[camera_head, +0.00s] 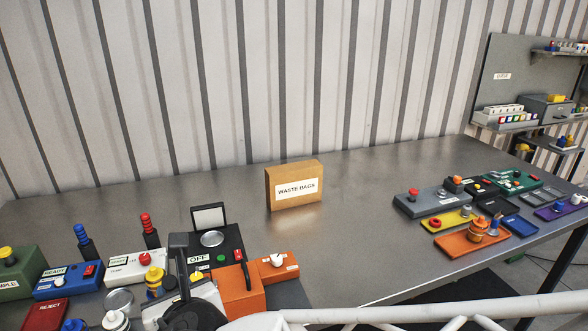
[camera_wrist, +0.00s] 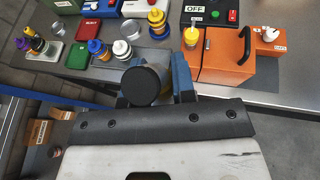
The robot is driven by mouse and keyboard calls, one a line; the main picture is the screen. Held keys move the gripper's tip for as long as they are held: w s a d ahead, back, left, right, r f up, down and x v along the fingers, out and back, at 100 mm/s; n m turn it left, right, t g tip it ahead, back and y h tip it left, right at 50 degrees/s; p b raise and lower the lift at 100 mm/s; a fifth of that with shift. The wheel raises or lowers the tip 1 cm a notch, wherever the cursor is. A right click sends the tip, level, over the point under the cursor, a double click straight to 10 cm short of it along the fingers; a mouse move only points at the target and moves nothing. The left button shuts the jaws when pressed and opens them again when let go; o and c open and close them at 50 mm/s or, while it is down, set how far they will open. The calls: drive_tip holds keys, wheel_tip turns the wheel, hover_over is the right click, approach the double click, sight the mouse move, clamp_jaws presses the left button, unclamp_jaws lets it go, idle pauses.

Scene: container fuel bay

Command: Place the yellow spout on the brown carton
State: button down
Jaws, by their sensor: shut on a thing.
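The brown carton (camera_head: 281,186), labelled WASTE BAGS, stands upright on the metal bench near the corrugated wall. My gripper (camera_head: 190,285) is at the front left of the bench, left of the orange box and well short of the carton. In the wrist view its blue-padded fingers (camera_wrist: 158,82) flank a dark round part that hides most of the grip. The yellow spout (camera_wrist: 191,37) shows just beyond the right finger, with a pale part below its yellow end.
An orange box (camera_head: 238,296) with a black handle and a black OFF box (camera_head: 215,250) stand close by the gripper. Colored boxes and bottles crowd the left. Several trays and an orange tray (camera_head: 472,243) lie at right. The bench around the carton is clear.

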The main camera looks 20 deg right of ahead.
wheel_tip(320, 180, up, 4)
drive_tip(key=shift+r, duration=0.25)
drive_tip(key=shift+w+r, duration=0.15)
drive_tip(key=shift+r, duration=0.05)
drive_tip(key=w+d+r+m+g+h, duration=0.15)
drive_tip(key=w+d+m+h, duration=0.45)
drive_tip(key=w, duration=0.6)
drive_tip(key=w+d+r+m+g+h, duration=0.15)
drive_tip(key=w+d+m+h, duration=0.3)
drive_tip(key=w+d, duration=0.6)
drive_tip(key=w+d+f+m+g+h, duration=0.3)
drive_tip(key=w+d+m+g+h, duration=0.4)
drive_tip(key=w+d, duration=0.95)
drive_tip(key=shift+m+y, duration=0.25)
drive_tip(key=shift+y, duration=0.2)
drive_tip(key=f, duration=0.1)
drive_tip(key=s+d+f, duration=0.1)
drive_tip(key=f, duration=0.1)
drive_tip(key=s+f, duration=0.1)
drive_tip(key=f, duration=0.1)
drive_tip(key=shift+d+f, duration=0.1)
drive_tip(key=shift+d, duration=0.2)
